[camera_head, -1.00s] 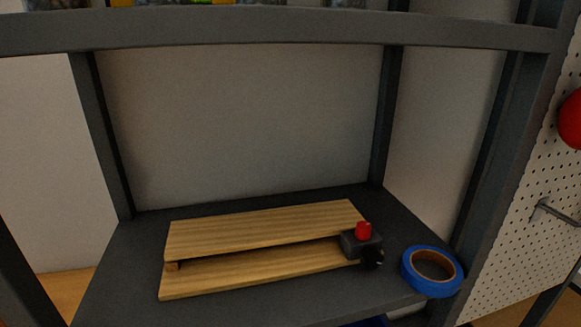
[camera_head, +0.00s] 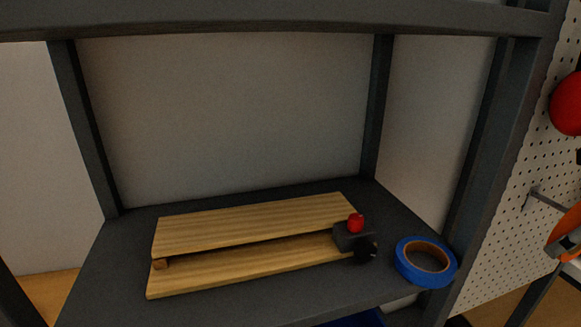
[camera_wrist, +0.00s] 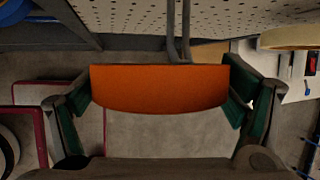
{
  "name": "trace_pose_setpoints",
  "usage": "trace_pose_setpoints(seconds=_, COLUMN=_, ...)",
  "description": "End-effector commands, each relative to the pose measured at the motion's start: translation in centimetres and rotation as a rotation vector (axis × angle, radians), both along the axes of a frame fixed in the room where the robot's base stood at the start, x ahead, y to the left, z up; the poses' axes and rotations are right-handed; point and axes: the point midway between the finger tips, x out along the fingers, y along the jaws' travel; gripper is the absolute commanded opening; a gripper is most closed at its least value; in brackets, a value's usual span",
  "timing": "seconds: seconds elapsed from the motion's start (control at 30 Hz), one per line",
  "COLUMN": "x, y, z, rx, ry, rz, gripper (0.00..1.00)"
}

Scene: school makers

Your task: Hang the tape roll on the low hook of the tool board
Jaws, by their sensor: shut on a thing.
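My gripper (camera_wrist: 160,95) is shut on an orange tape roll (camera_wrist: 158,84), whose curved band spans between the two green-padded fingers in the wrist view. In the head view the orange roll (camera_head: 563,226) shows only in part at the right edge, cut off by the frame. The tool board (camera_head: 510,210) is a white perforated panel at the right. Its low hook (camera_head: 545,198) is a grey prong just left of and above the roll. In the wrist view the hook's two grey bars (camera_wrist: 171,35) come down behind the roll's upper edge; whether they touch cannot be told.
A blue tape roll (camera_head: 408,269) lies on the dark shelf (camera_head: 90,270), beside a wooden board fixture (camera_head: 250,222) with a red knob (camera_head: 355,223). A red round thing (camera_head: 567,105) is on the tool board above the hook. A dark rack post (camera_head: 490,150) stands left of the board.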

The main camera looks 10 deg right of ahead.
Motion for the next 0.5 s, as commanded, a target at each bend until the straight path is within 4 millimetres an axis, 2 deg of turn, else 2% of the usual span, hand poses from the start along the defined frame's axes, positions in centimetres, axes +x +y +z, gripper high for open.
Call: trace_pose_setpoints(seconds=0.5, x=2.9, y=0.2, z=-0.2, rx=-0.001, ry=0.001, rz=0.002, gripper=0.59)
